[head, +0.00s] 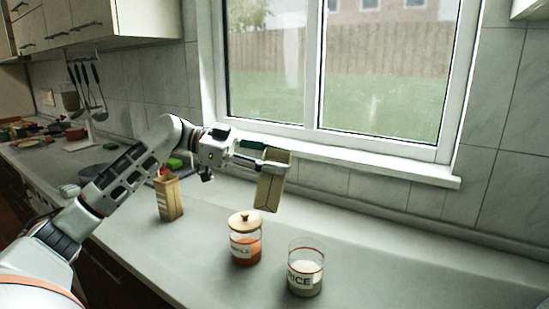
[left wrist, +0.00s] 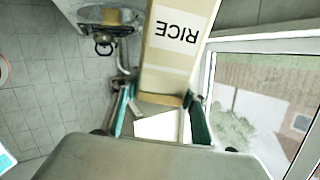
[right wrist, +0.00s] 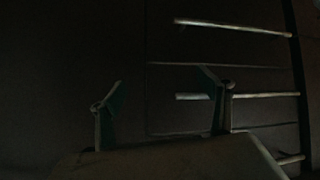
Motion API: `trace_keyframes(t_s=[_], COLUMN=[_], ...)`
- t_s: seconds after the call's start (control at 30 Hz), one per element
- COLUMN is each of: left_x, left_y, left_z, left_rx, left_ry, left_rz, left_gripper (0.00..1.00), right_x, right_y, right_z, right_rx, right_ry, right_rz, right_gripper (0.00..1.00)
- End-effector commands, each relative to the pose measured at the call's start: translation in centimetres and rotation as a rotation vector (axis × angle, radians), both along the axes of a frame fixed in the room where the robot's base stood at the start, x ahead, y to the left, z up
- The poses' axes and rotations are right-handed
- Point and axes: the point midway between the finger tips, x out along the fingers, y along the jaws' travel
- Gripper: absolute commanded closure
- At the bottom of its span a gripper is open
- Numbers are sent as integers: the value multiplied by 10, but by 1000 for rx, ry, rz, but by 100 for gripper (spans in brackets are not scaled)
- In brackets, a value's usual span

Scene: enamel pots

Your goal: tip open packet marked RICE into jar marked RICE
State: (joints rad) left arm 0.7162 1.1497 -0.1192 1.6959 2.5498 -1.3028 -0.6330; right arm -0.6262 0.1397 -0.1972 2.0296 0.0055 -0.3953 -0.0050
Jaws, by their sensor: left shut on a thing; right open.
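The packet marked RICE (head: 272,187) is a tan carton, slightly tilted in the head view and held above the counter. Its printed RICE label (left wrist: 178,31) shows upside down in the left wrist view. My left gripper (head: 262,160) is shut on its upper part. The glass jar marked RICE (head: 305,272) stands on the counter, in front and to the right of the packet, lidless, with pale contents in its lower part. My right gripper (right wrist: 162,82) is open and empty in the right wrist view.
A jar of orange contents with a wooden lid (head: 245,240) stands left of the RICE jar. Another tan packet (head: 168,198) stands further left. The window (head: 330,80) is behind. The counter right of the jars is clear. Dark fronts with bar handles (right wrist: 235,27) face my right wrist.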

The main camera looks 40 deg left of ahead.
Motion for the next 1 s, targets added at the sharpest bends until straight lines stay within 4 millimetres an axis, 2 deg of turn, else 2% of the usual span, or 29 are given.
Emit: trace_keyframes(t_s=[1.0], left_x=[-3], left_y=[-11], left_z=[2], left_rx=[108], left_ry=[-32], left_rz=[0], left_gripper=[96], right_x=[-1], right_y=[4], right_z=[13], right_rx=[16], right_ry=[0], right_rz=[0], right_gripper=[22])
